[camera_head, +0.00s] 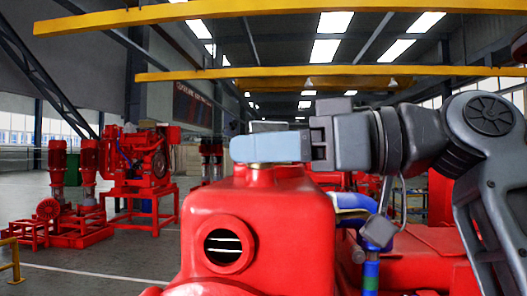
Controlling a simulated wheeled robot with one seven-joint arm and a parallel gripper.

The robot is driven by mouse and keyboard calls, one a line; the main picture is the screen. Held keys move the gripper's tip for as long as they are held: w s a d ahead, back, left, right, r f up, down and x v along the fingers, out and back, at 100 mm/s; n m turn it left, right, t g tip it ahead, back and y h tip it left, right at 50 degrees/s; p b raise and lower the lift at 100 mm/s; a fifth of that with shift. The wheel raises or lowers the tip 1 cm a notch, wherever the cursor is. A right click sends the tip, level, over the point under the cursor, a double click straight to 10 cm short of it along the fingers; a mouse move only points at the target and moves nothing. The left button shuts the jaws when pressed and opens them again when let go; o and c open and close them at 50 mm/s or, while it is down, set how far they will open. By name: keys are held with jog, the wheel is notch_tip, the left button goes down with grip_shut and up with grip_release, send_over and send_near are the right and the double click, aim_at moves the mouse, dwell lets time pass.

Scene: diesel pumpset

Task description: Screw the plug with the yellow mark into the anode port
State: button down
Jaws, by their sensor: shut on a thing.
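My gripper (250,150) reaches in from the right, its pale blue-grey fingers level above the top of the red housing (262,210). The fingers are shut on a small brass-coloured piece, taken as the plug (258,165), which shows just below them. Most of it is hidden by the fingers, and I cannot make out a yellow mark. The piece sits at the raised top of the housing, where the anode port would be; the port itself is hidden. I cannot tell how deep the plug sits.
A round flanged opening (222,245) faces me on the housing. Blue pipes (353,203) run at its right, near a grey part (378,232) above a green-and-blue banded piece (371,272). Red pumpsets (140,165) stand on the floor at left. Yellow beams (300,72) cross overhead.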

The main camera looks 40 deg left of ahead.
jog(key=m+t, duration=0.2)
jog(key=t, duration=0.1)
jog(key=m+t+y, duration=0.1)
jog(key=m+t, duration=0.1)
jog(key=t, duration=0.2)
jog(key=shift+f+m+p, duration=0.1)
jog(key=shift+m+p, duration=0.2)
jog(key=c, duration=0.9)
grip_release()
jog(key=n+g, duration=0.2)
jog(key=g, duration=0.2)
jog(key=n+g+h, duration=0.1)
jog(key=n+g, duration=0.2)
jog(key=shift+g, duration=0.4)
jog(key=shift+n+g+h, duration=0.5)
